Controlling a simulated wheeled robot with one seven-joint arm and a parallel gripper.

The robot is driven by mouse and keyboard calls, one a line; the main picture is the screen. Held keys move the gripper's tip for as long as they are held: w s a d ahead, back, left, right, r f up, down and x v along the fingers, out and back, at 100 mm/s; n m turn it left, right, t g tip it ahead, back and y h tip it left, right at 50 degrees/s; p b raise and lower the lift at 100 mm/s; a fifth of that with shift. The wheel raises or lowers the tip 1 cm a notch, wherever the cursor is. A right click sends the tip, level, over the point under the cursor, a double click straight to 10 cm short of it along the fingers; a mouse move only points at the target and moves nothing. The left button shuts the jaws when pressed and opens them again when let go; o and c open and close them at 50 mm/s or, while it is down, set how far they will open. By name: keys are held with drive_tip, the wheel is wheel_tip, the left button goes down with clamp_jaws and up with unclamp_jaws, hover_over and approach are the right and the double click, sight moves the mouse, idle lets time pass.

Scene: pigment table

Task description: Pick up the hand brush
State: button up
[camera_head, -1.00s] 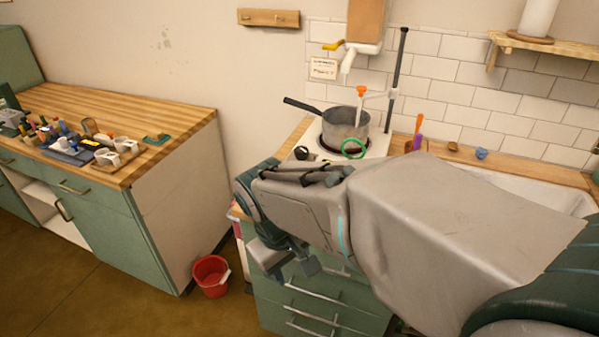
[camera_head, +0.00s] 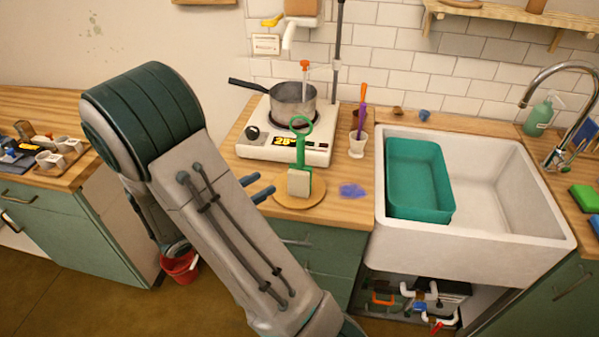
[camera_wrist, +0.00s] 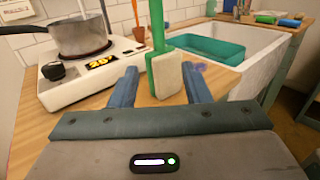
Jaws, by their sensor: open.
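The hand brush appears to be the green-handled tool (camera_head: 300,181) with a pale block and a ring at its top. It stands upright on a round wooden board (camera_head: 315,199) in front of the hot plate. My gripper (camera_head: 264,188) is open and empty, just left of the brush in the head view, its fingers pointing toward it. In the wrist view the brush (camera_wrist: 166,75) shows ahead, lined up between the two open fingers (camera_wrist: 160,90). A small gap seems to separate the fingertips from it. The top of its handle is cut off in the wrist view.
A saucepan (camera_head: 294,100) sits on the lit hot plate (camera_head: 262,140) behind the brush. A white cup (camera_head: 357,146) with tools and a purple patch (camera_head: 352,190) lie to the right. A sink (camera_head: 500,200) holds a teal tub (camera_head: 418,180). A red bucket (camera_head: 181,268) stands on the floor.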

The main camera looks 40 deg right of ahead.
sight(297, 163)
drive_tip(key=d+p, duration=0.1)
drive_tip(key=d, duration=0.6)
drive_tip(key=shift+w+d, duration=0.15)
drive_tip(key=shift+d, duration=0.1)
drive_tip(key=shift+w+d+f+p, duration=0.15)
drive_tip(key=shift+d+p, duration=0.35)
drive_tip(key=shift+d, duration=1)
drive_tip(key=shift+w+d+p, duration=0.15)
drive_tip(key=shift+d+p, duration=0.35)
drive_tip(key=shift+d, duration=0.95)
clamp_jaws()
